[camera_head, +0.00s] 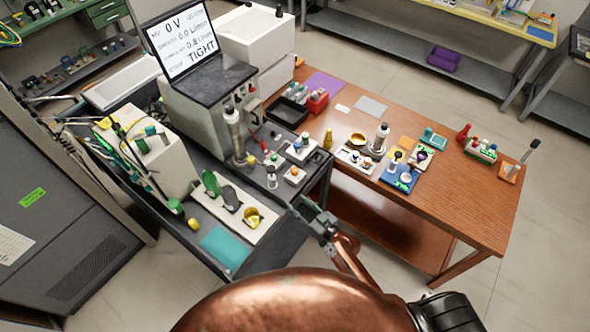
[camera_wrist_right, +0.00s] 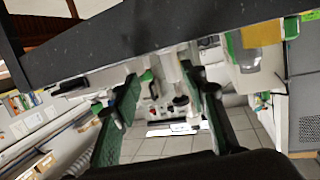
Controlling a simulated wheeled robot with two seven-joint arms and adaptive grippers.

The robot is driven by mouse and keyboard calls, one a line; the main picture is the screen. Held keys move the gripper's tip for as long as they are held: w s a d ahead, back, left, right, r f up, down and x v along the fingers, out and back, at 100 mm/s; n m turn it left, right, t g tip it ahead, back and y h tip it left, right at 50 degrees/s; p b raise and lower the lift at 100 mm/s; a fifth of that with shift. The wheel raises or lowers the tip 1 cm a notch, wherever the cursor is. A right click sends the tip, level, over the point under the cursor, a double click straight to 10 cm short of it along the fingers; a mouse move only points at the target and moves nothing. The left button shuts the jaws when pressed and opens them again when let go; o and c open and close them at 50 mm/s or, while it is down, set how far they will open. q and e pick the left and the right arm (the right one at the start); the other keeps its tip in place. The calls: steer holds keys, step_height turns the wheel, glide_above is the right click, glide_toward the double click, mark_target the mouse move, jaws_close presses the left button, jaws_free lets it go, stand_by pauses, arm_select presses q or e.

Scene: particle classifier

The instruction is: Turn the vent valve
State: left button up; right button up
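Green, black and yellow valve-like handles sit on a white strip on the dark bench: the green handle (camera_head: 211,184), the black handle (camera_head: 229,198) and the yellow handle (camera_head: 252,217). I cannot tell which one is the vent valve. My right gripper (camera_head: 323,226) is at the bench's front right corner, to the right of the handles and apart from them. In the right wrist view its two fingers with green pads (camera_wrist_right: 165,108) stand apart with nothing held between them. My left gripper is not in view.
The dark bench edge (camera_wrist_right: 120,45) crosses close above the fingers in the wrist view. A laptop (camera_head: 190,45) reads "0 V" and "TIGHT". A teal pad (camera_head: 226,245) lies at the bench front. The wooden table (camera_head: 460,200) with small parts stands right; floor shows between.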

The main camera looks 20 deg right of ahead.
mark_target(297, 173)
steer(key=shift+w+d+r+m+t+h+b, duration=0.1)
steer(key=shift+w+d+r+m+t+h, duration=0.4)
steer(key=shift+w, duration=1.85)
steer(key=shift+w+d+r+m+t+h+b, duration=0.15)
steer(key=shift+w+d+r+m+t+h, duration=0.3)
steer(key=shift+w, duration=1.85)
steer(key=shift+w+d+r+m+t+h+b, duration=0.1)
steer(key=shift+w+d+r+m+t+h, duration=0.35)
steer(key=shift+w, duration=1.9)
steer(key=shift+a+t, duration=0.2)
steer(key=shift+t, duration=0.1)
steer(key=shift+c, duration=0.7)
jaws_close()
